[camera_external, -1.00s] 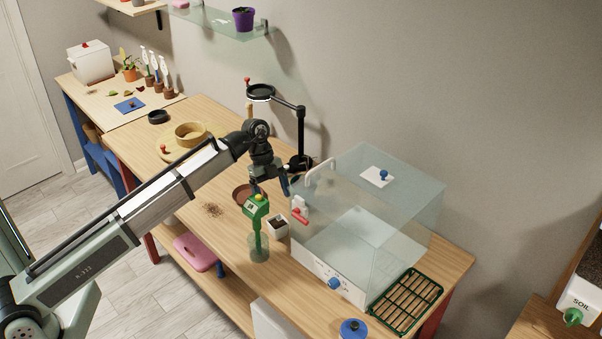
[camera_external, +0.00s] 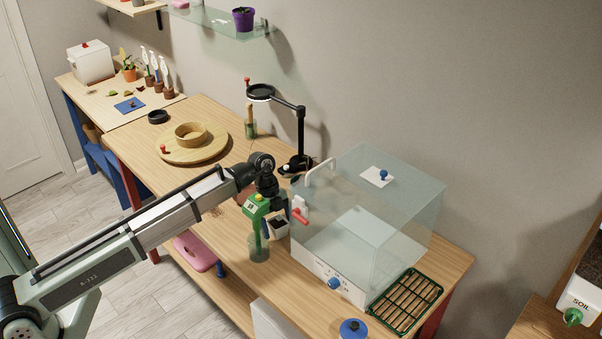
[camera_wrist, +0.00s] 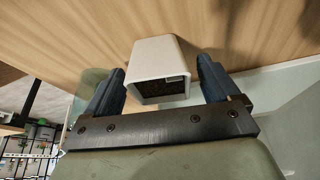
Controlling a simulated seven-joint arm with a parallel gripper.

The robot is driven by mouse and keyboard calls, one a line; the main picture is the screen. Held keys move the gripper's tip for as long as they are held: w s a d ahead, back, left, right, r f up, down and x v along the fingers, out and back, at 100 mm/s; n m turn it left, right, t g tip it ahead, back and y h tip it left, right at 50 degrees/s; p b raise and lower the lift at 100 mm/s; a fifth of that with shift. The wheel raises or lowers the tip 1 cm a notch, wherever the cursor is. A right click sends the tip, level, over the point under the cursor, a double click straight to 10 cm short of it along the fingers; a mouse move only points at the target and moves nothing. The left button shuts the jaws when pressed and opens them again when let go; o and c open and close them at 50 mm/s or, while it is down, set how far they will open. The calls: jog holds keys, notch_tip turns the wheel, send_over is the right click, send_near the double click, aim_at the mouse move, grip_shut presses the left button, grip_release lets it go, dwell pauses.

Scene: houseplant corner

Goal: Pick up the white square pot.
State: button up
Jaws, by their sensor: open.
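The white square pot (camera_wrist: 157,62) holds dark soil and shows between the two blue fingers of my gripper (camera_wrist: 160,85) in the wrist view. The fingers are open, one on each side of the pot, with a gap visible on the right. In the external view the pot (camera_external: 278,232) stands on the wooden bench, left of the clear case, partly hidden by my gripper (camera_external: 276,216).
A black magnifier lamp (camera_external: 300,135) stands behind. A green rack (camera_external: 406,300) lies at the front right.

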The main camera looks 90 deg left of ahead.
jog(key=shift+f, duration=0.2)
jog(key=c, duration=1.1)
jog(key=shift+r, duration=0.1)
